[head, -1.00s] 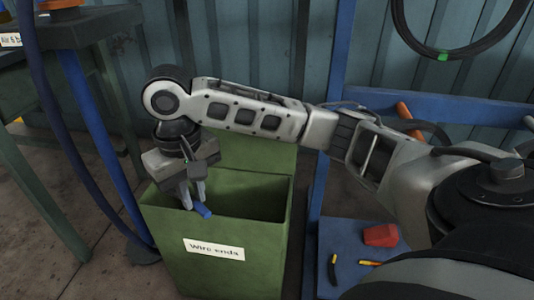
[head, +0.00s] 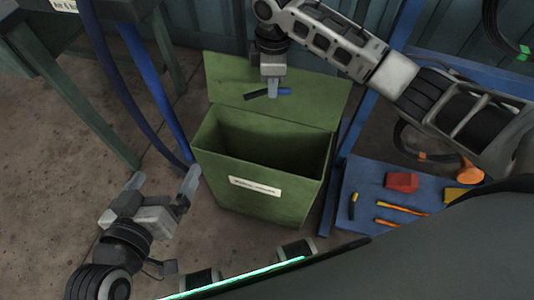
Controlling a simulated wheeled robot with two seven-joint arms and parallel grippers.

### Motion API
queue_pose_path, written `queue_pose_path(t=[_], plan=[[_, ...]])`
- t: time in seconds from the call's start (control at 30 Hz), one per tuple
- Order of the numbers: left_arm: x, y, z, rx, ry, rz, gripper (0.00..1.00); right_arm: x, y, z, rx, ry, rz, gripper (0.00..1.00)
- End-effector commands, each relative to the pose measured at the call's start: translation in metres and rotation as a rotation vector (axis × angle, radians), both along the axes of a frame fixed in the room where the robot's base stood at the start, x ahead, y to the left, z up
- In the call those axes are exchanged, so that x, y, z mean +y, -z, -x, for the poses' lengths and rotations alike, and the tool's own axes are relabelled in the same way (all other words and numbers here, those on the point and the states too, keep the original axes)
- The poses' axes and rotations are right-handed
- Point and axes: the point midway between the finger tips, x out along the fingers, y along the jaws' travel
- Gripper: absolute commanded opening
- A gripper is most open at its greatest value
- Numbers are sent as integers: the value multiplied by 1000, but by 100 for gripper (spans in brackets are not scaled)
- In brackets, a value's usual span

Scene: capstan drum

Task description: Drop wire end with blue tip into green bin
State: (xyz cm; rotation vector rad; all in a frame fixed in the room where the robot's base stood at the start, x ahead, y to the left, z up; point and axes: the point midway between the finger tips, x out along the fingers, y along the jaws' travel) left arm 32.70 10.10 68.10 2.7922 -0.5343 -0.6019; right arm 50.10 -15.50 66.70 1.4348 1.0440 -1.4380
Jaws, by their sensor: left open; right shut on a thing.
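The wire end, a short dark piece with a blue tip (head: 284,91), is gripped crosswise in my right gripper (head: 272,94). The blue tip points right and the dark part points left. In the head view this gripper shows against the raised lid, just beyond the bin's back rim; its exact height over the bin is hard to tell. The green bin (head: 258,198) stands on the floor with its lid open and a white label on its front. Its dark inside looks empty as far as I see. My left gripper (head: 165,179) is open and empty, left of the bin.
A blue shelf (head: 366,218) right of the bin holds a red block (head: 401,182) and several hand tools. A blue post stands close to the bin's right side.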

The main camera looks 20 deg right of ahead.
Motion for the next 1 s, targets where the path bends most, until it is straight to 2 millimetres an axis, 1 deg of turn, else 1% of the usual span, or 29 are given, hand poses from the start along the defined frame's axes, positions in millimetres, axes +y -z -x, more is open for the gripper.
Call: queue_pose_path(t=[0.03, 0.1, 0.3, 0.4, 0.5, 0.67, 1.0], plan=[[4, -20, 2, 18, -8, -26, 100, 4, -14, -1, 8, -115, -5, 0], [9, -26, 5, 38, -17, -59, 100, 6, -13, -2, 7, -285, -5, 0], [22, -39, 13, 91, -33, -138, 100, 11, -4, 2, 6, -711, -6, 0], [28, -42, 17, 109, -39, -168, 100, 13, 1, 7, 4, -874, -5, 0], [31, -43, 20, 122, -40, -188, 100, 14, 5, 11, 2, -989, -4, 0], [33, -39, 22, 129, -42, -203, 100, 15, 15, 14, -1, -1077, -2, 0], [31, -18, 21, 92, -37, -201, 100, 14, 56, 14, -1, -1082, -2, 0]])
